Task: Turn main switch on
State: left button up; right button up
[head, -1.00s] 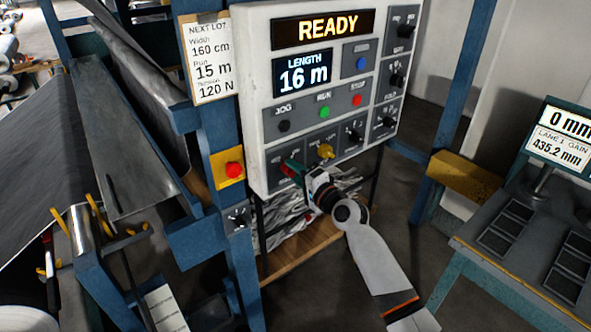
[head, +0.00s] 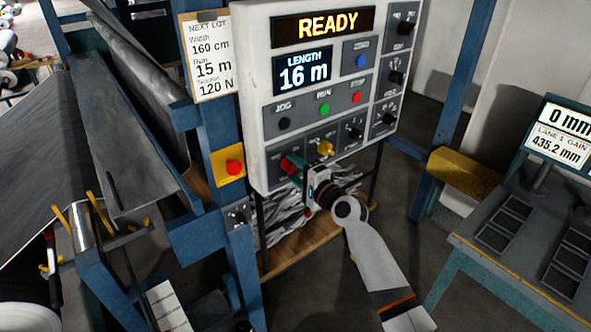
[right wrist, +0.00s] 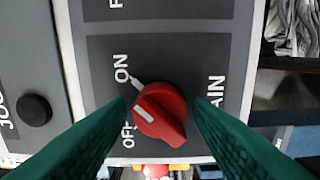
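The main switch is a red rotary knob (right wrist: 160,115) on a dark plate marked MAIN, ON and OFF in the right wrist view. In the head view the red knob (head: 288,165) sits at the panel's lower left corner. My right gripper (right wrist: 158,104) has its green fingers apart, one on each side of the knob, with narrow gaps visible. In the head view the right gripper (head: 296,171) is just in front of the knob. My left gripper is not visible.
The control panel (head: 255,100) reads READY and 16 m. A yellow knob (head: 325,148) is close to the right of the gripper. A red button on a yellow box (head: 233,167) is to the left. A table with a display (head: 560,135) stands at right.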

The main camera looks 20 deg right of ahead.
jog(key=shift+o, duration=0.6)
jog(key=shift+s+d+f, duration=0.1)
jog(key=shift+s, duration=0.1)
jog(key=b+v, duration=0.2)
jog(key=v, duration=0.9)
jog(key=shift+s, duration=0.3)
jog(key=shift+d, duration=0.1)
